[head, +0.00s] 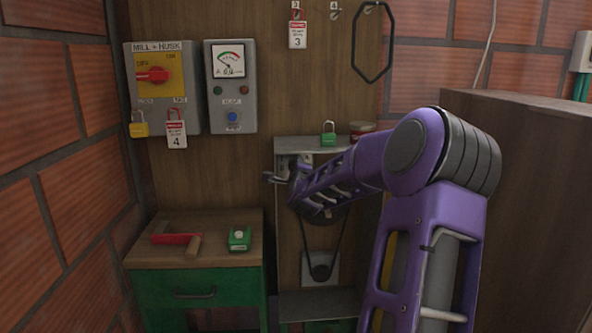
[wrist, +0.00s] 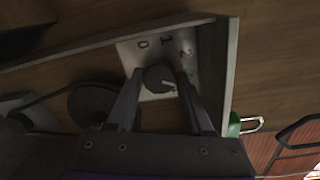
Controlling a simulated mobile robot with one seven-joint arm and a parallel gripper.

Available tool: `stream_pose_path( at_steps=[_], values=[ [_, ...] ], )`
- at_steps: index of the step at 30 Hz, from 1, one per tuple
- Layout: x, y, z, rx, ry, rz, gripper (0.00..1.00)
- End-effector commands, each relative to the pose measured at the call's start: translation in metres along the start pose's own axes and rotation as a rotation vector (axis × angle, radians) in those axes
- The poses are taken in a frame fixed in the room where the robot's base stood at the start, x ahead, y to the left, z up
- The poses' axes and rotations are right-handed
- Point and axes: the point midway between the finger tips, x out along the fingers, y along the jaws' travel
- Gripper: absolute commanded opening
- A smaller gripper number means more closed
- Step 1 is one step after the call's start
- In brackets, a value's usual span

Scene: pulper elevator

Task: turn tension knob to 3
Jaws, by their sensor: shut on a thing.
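The tension knob (wrist: 157,78) is a dark round knob on a pale dial plate (wrist: 132,52) in the wrist view. The plate carries the marks 0, 1 and 2, and a green mark, too blurred to read surely, at its right side. A small light pointer mark shows on the knob's lower right; its exact setting is hard to tell. My gripper (wrist: 160,74) has one finger on each side of the knob and is shut on it. In the head view my purple arm reaches into the grey-framed machine (head: 286,240), and the knob is hidden there.
Dark belt pulleys (wrist: 93,104) lie left of the knob, and a frame edge (wrist: 230,75) runs close on its right. A green padlock (head: 328,139) stands on the machine's top. A small table (head: 220,257) with a red-handled tool stands to the left.

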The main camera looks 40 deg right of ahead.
Motion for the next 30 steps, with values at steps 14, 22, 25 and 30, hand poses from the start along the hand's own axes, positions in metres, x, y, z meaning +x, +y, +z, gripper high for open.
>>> stream_pose_path(
  at_steps=[14,22,25,30],
  values=[
    [0.0000,0.0002,-0.0005,-0.068,0.005,0.000,0.00],
    [0.0000,0.0002,-0.0005,-0.067,0.005,-0.001,0.59],
    [0.0000,0.0002,-0.0004,-0.066,0.005,-0.001,0.77],
    [0.0000,0.0002,-0.0002,-0.066,0.005,-0.001,0.82]
  ],
)
